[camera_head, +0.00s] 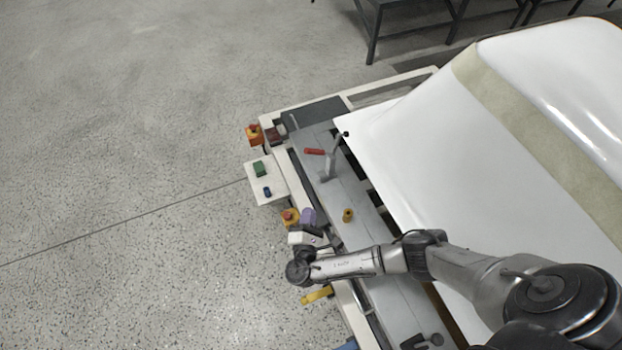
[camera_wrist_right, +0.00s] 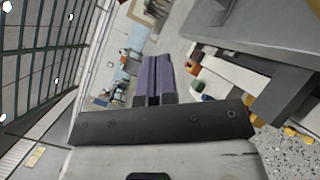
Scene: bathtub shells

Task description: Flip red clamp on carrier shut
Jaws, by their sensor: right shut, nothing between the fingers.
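I cannot make out the clamp surely there. My left gripper is not in view.
A white bathtub shell (camera_head: 420,150) covers the carrier's right side. A small yellow-brown knob (camera_head: 347,215) stands on the carrier. The floor left is clear.

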